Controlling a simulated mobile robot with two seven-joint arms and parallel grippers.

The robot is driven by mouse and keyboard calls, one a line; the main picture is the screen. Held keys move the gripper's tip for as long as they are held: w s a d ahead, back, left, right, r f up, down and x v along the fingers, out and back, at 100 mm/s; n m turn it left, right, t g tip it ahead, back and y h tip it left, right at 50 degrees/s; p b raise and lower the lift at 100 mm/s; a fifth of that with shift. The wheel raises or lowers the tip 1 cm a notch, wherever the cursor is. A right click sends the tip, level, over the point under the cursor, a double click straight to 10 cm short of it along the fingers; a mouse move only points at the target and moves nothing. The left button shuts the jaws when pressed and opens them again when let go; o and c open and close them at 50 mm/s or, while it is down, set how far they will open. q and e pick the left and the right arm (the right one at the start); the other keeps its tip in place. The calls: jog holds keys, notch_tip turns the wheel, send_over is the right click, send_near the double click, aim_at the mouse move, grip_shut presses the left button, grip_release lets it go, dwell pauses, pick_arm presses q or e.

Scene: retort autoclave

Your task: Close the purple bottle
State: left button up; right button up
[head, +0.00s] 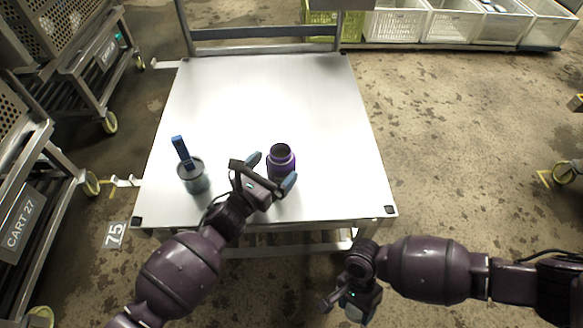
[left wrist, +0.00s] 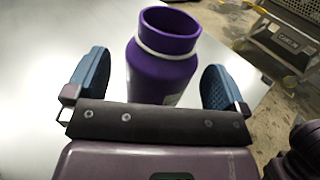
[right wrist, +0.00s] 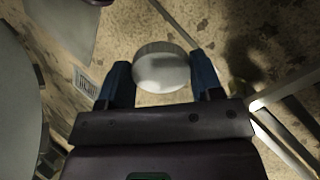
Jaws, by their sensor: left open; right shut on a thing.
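The purple bottle (head: 283,162) stands upright on the white table with its mouth open and no lid on it. In the left wrist view the purple bottle (left wrist: 165,65) stands between the two blue fingers, with a gap on each side. My left gripper (head: 271,172) is open around the bottle's near side. My right gripper (right wrist: 162,80) is shut on a round whitish lid (right wrist: 162,62), held off the table beyond its front edge. In the head view the right gripper (head: 352,308) hangs low and the lid is mostly hidden.
A translucent cup (head: 196,184) with a blue-handled tool (head: 182,150) in it stands left of the bottle. The rest of the white table (head: 270,90) is clear. Metal carts (head: 95,70) stand at the left, white crates (head: 455,25) at the back right.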

pick_arm(q)
jog(key=shift+w+d+f, duration=0.35)
jog(key=shift+w+d, duration=0.4)
pick_arm(e)
jog(key=shift+x, duration=1)
pick_arm(q)
jog(key=shift+w+d+r, duration=0.15)
jog(key=shift+w+d, duration=0.1)
jog(key=shift+w, duration=0.1)
pick_arm(e)
jog(key=shift+s, duration=0.25)
pick_arm(q)
jog(key=shift+r, duration=0.1)
jog(key=c, duration=1.1)
jog(key=shift+c, duration=0.2)
pick_arm(e)
jog(key=shift+w+r, duration=0.1)
